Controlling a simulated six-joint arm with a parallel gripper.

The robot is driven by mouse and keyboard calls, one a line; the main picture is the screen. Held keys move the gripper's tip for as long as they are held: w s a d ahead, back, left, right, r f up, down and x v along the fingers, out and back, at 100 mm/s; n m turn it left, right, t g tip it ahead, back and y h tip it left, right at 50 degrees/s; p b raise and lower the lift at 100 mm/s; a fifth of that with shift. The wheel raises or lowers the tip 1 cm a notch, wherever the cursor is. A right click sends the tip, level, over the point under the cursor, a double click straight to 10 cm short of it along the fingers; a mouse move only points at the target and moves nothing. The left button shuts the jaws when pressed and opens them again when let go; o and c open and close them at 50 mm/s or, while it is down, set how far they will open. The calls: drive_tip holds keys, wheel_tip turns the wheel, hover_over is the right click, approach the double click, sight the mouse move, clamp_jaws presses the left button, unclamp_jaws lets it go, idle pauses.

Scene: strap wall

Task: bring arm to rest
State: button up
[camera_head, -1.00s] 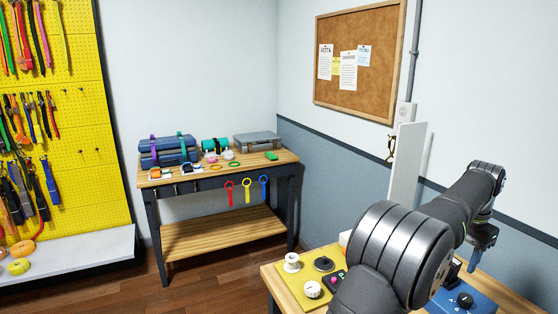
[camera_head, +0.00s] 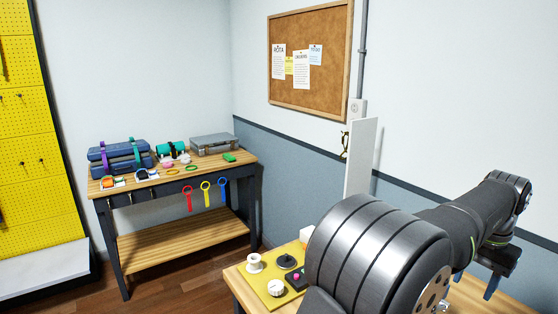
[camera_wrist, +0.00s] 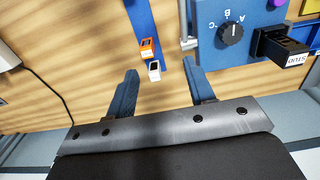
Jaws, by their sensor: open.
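My gripper (camera_wrist: 160,68) is open in the wrist view, with its two blue fingers apart and nothing held between them. It hangs above a wooden bench top (camera_wrist: 85,85). In the head view my gripper (camera_head: 475,284) is at the lower right, small and partly hidden by my own arm. My arm reaches across the right of that view, over the near bench (camera_head: 238,281).
Under the gripper are a blue strap (camera_wrist: 143,22) with orange and white buckles, and a blue box (camera_wrist: 222,40) with a dial. A yellow panel (camera_head: 262,283) with knobs lies beside my arm. A white upright panel (camera_head: 360,160) stands behind. A far table (camera_head: 180,223) holds cases.

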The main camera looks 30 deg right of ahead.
drive_tip(key=s+a+f, duration=0.9)
drive_tip(key=s+f, duration=0.2)
drive_tip(key=s, duration=0.4)
drive_tip(key=w+d+f, duration=0.1)
drive_tip(key=w+f, duration=0.1)
drive_tip(key=w, duration=0.1)
drive_tip(key=w+d+f, duration=0.1)
drive_tip(key=w+d, duration=0.1)
drive_tip(key=w, duration=0.1)
drive_tip(key=w+d+f, duration=0.2)
drive_tip(key=w, duration=0.1)
drive_tip(key=shift+w+d+f, duration=0.15)
drive_tip(key=shift+d+f, duration=0.05)
drive_tip(key=shift+f, duration=0.15)
drive_tip(key=shift+w+d+f, duration=0.3)
drive_tip(key=shift+w, duration=0.15)
